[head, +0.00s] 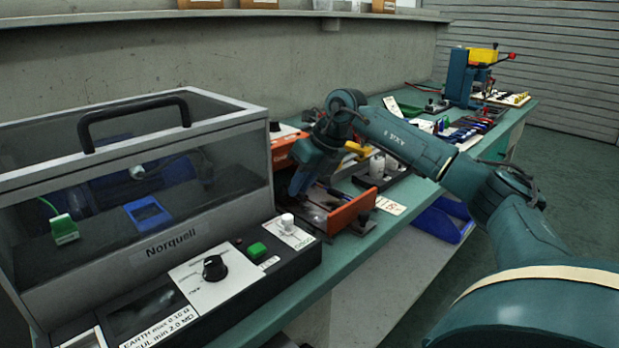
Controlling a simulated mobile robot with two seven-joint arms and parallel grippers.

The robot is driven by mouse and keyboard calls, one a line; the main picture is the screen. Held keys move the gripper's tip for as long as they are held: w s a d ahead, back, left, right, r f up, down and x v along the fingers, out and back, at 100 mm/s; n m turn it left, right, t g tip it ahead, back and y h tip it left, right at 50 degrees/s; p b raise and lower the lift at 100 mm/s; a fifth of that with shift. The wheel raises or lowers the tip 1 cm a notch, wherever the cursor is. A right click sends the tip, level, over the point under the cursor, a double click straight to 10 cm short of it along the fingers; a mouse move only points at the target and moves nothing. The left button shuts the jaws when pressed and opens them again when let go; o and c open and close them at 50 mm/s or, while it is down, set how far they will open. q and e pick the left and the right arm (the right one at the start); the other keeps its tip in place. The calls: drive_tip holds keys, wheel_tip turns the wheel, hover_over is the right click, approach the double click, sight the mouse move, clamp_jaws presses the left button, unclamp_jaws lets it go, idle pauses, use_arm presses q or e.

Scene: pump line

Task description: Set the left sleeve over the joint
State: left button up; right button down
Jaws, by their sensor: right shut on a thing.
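My right arm reaches in from the right, and its gripper (297,190) points down at the work spot between the grey tester and an orange-red plate (351,212). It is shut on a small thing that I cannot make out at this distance. The left sleeve and the joint cannot be told apart from here; the gripper and the tester's edge hide much of that spot. My left gripper is not in view.
A Norquell tester (150,270) with a clear lid and black handle fills the left front. An orange-fronted unit (284,150) stands behind my gripper. A blue bin (440,222) hangs below the bench edge. Tools and a blue press (460,78) stand farther back.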

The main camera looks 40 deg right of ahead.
drive_tip(key=shift+r, duration=0.1)
drive_tip(key=c, duration=1.4)
unclamp_jaws()
